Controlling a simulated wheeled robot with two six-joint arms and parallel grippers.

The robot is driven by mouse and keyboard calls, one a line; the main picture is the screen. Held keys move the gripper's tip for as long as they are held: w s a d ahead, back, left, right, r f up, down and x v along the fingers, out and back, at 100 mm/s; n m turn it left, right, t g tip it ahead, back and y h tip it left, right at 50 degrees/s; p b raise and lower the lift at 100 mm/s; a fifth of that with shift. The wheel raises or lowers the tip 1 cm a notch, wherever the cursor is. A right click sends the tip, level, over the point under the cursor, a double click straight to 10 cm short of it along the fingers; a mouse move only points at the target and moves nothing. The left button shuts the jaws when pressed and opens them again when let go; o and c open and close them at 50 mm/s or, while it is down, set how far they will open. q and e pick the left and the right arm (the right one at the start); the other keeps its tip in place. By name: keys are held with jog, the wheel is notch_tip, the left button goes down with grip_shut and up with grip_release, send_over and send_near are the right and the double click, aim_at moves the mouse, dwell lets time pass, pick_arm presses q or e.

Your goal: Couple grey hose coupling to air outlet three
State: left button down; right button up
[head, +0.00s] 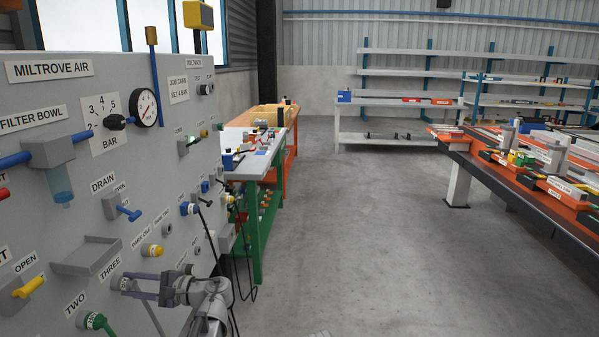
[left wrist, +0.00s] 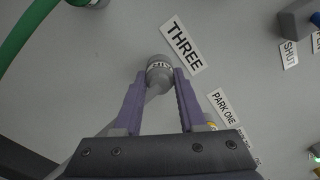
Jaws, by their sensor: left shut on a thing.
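My left gripper (head: 128,284) has its purple fingers at the panel beside the label THREE (head: 110,268). In the left wrist view the fingers are closed on the grey hose coupling (left wrist: 158,79), with its grey hose running down to the lower left between them. The coupling is in line with the round grey fitting of air outlet three (left wrist: 158,62), just left of the label THREE. They look touching or nearly so; I cannot tell whether the coupling is locked on. In the head view the grey hose (head: 153,318) hangs below the gripper. My right gripper is not in view.
A green hose (head: 100,324) is on outlet two, lower left. A grey shelf (head: 87,254) juts from the panel above left of the gripper. A yellow-ended fitting (head: 152,250) and a blue one (head: 188,208) sit to the right. The floor right of the panel is clear.

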pick_arm(q)
jog(key=m, duration=0.5)
jog(key=shift+m, duration=0.3)
jog(key=shift+c, duration=2)
grip_release()
jog(key=shift+a, duration=0.15)
jog(key=d, duration=0.9)
jog(key=shift+s+d, duration=0.15)
jog(key=shift+s, duration=0.25)
